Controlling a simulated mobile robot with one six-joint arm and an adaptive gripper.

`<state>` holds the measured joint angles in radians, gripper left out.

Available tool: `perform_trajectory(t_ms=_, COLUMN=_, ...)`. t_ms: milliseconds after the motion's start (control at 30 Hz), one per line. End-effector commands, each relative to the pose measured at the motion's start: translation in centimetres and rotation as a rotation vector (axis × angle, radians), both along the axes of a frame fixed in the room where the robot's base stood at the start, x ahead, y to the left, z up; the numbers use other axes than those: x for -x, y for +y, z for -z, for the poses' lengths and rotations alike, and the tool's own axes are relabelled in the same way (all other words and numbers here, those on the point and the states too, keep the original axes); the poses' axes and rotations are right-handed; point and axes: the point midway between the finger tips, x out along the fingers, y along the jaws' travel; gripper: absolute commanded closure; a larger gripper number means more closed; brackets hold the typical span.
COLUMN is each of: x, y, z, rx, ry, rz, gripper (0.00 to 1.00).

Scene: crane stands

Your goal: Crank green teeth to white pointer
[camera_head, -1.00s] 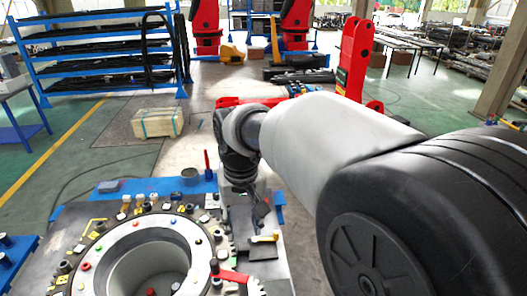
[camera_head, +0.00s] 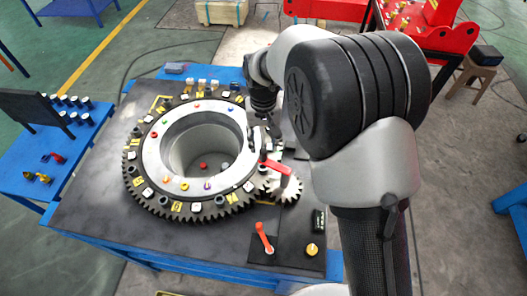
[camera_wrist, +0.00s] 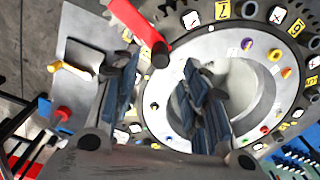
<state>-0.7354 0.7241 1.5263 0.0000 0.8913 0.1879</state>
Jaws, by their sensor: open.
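A large dark toothed ring (camera_head: 177,209) lies on the table around a pale hub, with numbered tiles and coloured pegs on it. At its right side a small gear (camera_head: 287,190) meshes with it and carries a red crank arm (camera_head: 276,167). The red crank arm also shows at the top left of the wrist view (camera_wrist: 135,20), with a dark knob (camera_wrist: 160,55) at its end. My gripper (camera_head: 266,132) is above the ring's right edge, close to the crank. In the wrist view my gripper (camera_wrist: 163,85) is open and empty. I cannot make out green teeth or a white pointer.
A red lever (camera_head: 264,237) and a yellow knob (camera_head: 312,249) stand at the table's front right. A blue side table (camera_head: 70,150) with small parts is at the left. A wooden crate (camera_head: 222,12) is on the floor behind. The table's front left is clear.

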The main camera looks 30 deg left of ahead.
Motion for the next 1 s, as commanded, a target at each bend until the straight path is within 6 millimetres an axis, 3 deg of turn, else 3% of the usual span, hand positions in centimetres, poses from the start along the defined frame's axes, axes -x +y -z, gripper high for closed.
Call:
perform_trajectory(t_ms=200, x=0.0, y=-0.1, z=4.1, rx=0.002, ry=0.002, rz=0.0, gripper=0.59)
perform_trajectory(t_ms=400, x=0.0, y=0.0, z=5.9, rx=0.0, ry=0.0, rz=0.0, gripper=0.59)
perform_trajectory(t_ms=733, x=0.0, y=0.0, z=6.1, rx=0.0, ry=0.0, rz=0.0, gripper=0.59)
perform_trajectory(t_ms=1000, x=0.0, y=0.0, z=6.1, rx=0.0, ry=0.0, rz=0.0, gripper=0.77)
